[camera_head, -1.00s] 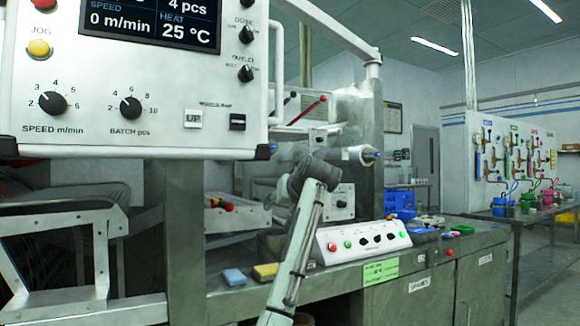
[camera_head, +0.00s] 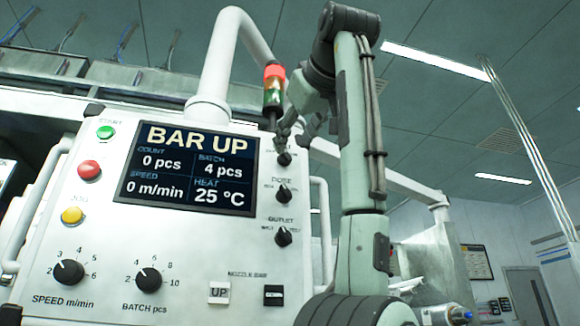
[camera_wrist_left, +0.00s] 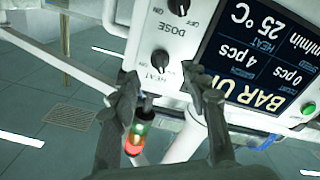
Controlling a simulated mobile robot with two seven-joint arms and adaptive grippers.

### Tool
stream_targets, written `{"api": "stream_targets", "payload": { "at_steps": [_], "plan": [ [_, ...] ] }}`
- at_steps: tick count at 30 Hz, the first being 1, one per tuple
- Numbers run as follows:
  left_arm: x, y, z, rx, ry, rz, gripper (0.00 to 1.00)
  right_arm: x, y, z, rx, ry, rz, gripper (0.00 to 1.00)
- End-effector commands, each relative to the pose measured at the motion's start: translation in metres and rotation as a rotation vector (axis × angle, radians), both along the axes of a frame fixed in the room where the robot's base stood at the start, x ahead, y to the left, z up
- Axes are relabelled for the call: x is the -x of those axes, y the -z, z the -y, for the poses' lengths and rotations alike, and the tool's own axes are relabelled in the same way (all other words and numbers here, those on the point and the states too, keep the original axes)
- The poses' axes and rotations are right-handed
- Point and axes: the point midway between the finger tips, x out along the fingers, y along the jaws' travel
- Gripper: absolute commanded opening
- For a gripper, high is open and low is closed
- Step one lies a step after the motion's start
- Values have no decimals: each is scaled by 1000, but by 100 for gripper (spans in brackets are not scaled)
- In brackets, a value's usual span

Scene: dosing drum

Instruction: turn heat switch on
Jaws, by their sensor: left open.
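The heat switch (camera_head: 284,158) is a small black rotary knob at the top right of the white control panel (camera_head: 100,245). My left gripper (camera_head: 297,133) partly covers its label. In the left wrist view the panel appears upside down, and the heat switch (camera_wrist_left: 160,60) lies between the two fingertips of my open left gripper (camera_wrist_left: 162,78). I cannot tell whether a finger touches it. The display (camera_head: 188,168) reads BAR UP and HEAT 25 °C. My right gripper is not in view.
The dose knob (camera_head: 284,193) and outlet knob (camera_head: 283,236) sit below the heat switch. A signal light (camera_head: 274,87) with a red top stands behind my gripper. A thick white pipe (camera_head: 215,70) rises behind the panel. START, red and yellow buttons line the panel's left side.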

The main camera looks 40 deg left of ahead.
Motion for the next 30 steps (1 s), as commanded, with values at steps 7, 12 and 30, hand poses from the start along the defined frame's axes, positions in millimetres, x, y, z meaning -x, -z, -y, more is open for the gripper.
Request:
{"api": "stream_targets", "payload": {
  "at_steps": [7, 12, 30],
  "plan": [
    [-26, -1, -31, 1, -1, -1, 46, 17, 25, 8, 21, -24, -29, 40],
    [-35, 0, -40, 0, 1, -1, 46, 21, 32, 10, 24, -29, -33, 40],
    [-36, 0, -41, -1, 2, 0, 6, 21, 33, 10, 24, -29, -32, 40]
  ]
}}
